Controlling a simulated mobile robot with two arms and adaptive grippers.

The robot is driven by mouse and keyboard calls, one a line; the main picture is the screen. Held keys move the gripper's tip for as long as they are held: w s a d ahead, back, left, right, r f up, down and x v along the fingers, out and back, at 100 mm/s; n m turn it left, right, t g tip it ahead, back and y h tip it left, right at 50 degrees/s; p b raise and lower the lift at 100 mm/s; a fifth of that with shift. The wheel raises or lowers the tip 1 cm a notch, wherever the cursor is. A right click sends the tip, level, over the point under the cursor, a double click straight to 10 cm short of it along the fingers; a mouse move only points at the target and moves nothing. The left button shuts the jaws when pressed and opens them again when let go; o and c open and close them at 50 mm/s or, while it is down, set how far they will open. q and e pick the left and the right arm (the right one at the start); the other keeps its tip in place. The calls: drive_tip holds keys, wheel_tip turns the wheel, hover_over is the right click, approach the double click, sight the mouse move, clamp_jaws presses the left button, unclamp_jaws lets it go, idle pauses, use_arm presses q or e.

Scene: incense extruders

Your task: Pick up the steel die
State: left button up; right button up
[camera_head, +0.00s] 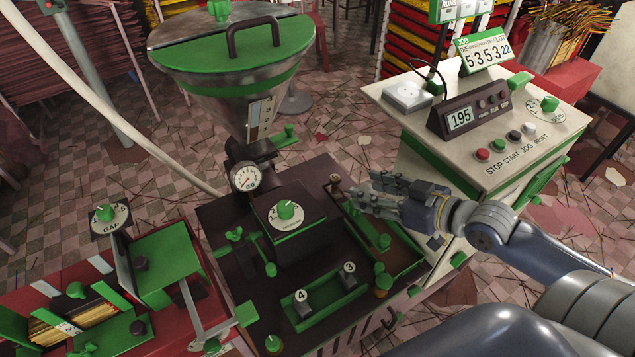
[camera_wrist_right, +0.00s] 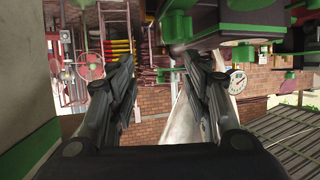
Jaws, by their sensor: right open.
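Two small grey metal blocks, which look like steel dies, stand in a green tray (camera_head: 328,308) at the front of the dark machine. One block (camera_head: 303,310) is by a white disc marked 4, the other (camera_head: 349,280) by a disc marked 3. I cannot tell which is the steel die meant. My right gripper (camera_head: 362,196) is open and empty, above the right part of the machine, behind the tray and apart from the blocks. In the right wrist view its two dark fingers (camera_wrist_right: 158,68) are spread with nothing between them. My left gripper is not in view.
A dark box with a green knob (camera_head: 285,211) rises behind the tray. A pressure gauge (camera_head: 245,177) and a large lidded hopper (camera_head: 236,75) stand farther back. A control cabinet (camera_head: 480,120) is at the right, close to my right arm. A red bench (camera_head: 185,325) is at the left.

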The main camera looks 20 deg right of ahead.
sight(339, 179)
drive_tip(key=shift+x, duration=2.15)
drive_tip(key=shift+w+a, duration=0.15)
drive_tip(key=shift+w, duration=0.15)
drive_tip(key=shift+w+a+f, duration=0.15)
drive_tip(key=shift+w, duration=0.15)
drive_tip(key=shift+w+a, duration=0.1)
drive_tip(key=shift+w, duration=0.2)
drive_tip(key=x, duration=0.3)
drive_tip(key=shift+w+f+p, duration=0.1)
drive_tip(key=shift+p, duration=0.2)
drive_tip(key=shift+w+a+f, duration=0.3)
drive_tip(key=shift+w+f, duration=0.05)
drive_tip(key=shift+w, duration=0.25)
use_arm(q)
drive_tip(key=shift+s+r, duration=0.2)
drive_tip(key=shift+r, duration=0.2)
